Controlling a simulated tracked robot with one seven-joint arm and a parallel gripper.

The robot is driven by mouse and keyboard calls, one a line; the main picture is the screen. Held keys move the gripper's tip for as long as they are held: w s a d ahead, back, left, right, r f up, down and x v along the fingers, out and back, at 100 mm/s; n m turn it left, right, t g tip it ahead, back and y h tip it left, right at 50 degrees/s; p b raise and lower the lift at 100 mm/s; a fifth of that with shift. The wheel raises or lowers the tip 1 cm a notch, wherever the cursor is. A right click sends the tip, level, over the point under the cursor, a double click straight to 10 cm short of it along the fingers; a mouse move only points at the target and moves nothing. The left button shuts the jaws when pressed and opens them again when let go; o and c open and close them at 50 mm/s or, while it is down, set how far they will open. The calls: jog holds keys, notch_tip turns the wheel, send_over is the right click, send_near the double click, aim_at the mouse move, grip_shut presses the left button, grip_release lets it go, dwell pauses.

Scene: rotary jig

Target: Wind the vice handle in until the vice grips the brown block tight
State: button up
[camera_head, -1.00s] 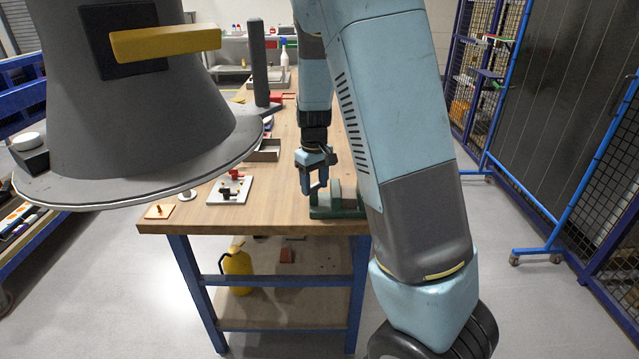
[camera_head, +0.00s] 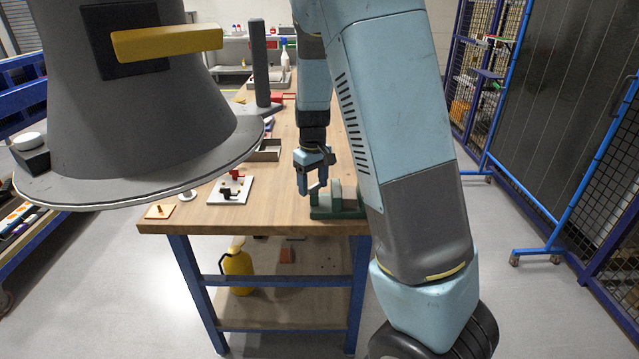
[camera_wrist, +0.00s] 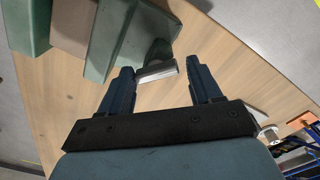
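The green vice (camera_head: 325,212) stands at the near right corner of the wooden workbench. In the wrist view its green jaws (camera_wrist: 123,35) are at the upper left, with the brown block (camera_wrist: 73,27) between them. The short grey vice handle (camera_wrist: 158,71) sticks out from the green hub. My gripper (camera_head: 312,186) is at the left side of the vice. In the wrist view my gripper (camera_wrist: 161,72) is open, with the handle between its fingertips and closer to the left finger. I cannot tell whether that finger touches it.
The workbench (camera_head: 270,215) has clear wood left of the vice. A white plate with red and black parts (camera_head: 231,189), an open box (camera_head: 266,150) and a small orange-topped plate (camera_head: 159,211) stand further left.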

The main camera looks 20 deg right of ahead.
aim_at(314, 186)
jog(key=shift+o, duration=1.2)
jog(key=shift+d, duration=0.1)
notch_tip(314, 186, up, 14)
jog(key=shift+f, duration=0.2)
